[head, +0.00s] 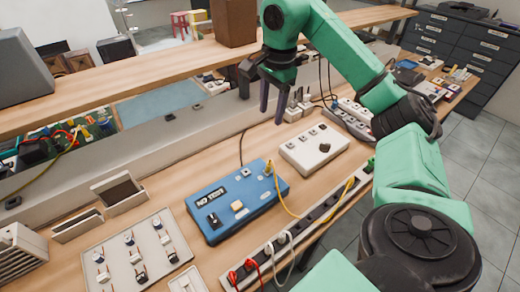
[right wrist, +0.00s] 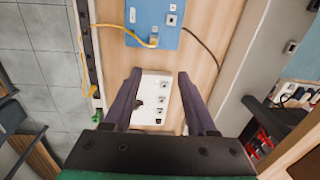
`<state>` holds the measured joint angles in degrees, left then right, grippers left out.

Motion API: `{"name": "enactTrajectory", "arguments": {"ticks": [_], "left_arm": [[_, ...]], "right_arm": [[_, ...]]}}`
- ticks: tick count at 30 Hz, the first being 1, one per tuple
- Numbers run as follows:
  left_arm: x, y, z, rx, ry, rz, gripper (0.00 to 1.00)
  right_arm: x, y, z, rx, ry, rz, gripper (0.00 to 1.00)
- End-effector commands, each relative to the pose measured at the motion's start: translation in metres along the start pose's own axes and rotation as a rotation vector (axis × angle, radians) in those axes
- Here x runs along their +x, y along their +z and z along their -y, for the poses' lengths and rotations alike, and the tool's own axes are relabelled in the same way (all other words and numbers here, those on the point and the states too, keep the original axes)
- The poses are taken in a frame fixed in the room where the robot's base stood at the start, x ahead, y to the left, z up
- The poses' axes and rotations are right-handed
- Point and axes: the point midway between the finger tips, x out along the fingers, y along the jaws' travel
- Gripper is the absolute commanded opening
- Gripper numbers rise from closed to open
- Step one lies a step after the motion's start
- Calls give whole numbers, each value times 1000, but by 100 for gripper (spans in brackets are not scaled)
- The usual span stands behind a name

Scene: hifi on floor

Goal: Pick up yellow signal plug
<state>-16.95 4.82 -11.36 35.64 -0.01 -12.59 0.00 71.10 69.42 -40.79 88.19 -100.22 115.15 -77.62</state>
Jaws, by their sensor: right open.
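The yellow signal plug (head: 268,168) sits at the upper right corner of the blue box (head: 228,206), with its yellow cable running toward the power strip at the bench edge. The plug also shows in the right wrist view (right wrist: 153,42), at the lower edge of the blue box (right wrist: 154,15). My right gripper (head: 271,112) is open and empty above the bench, apart from the plug. In the right wrist view, its two fingers (right wrist: 159,75) frame the white box, and the plug lies beyond the fingertips. My left gripper is not in view.
The white box (head: 314,149) with black knobs stands beside the blue box. A long power strip (head: 325,207) with plugs runs along the front edge. A switch panel (head: 135,255) lies at lower left. A raised wooden shelf (head: 160,80) runs behind the bench.

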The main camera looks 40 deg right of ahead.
Motion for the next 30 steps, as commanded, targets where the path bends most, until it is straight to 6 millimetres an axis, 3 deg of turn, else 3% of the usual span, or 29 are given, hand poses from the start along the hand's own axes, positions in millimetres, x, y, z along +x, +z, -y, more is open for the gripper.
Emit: {"name": "enactTrajectory", "arguments": {"ticks": [1,9,15,20,30], "left_arm": [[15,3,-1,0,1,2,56],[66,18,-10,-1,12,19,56],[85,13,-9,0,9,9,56],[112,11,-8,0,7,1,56],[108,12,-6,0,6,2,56]], "right_arm": [[14,0,-2,1,-1,0,57],[65,0,-7,1,-1,0,57],[86,0,-8,0,-1,0,57],[129,0,-9,-1,4,2,57],[179,-1,-9,1,4,-1,57]]}}
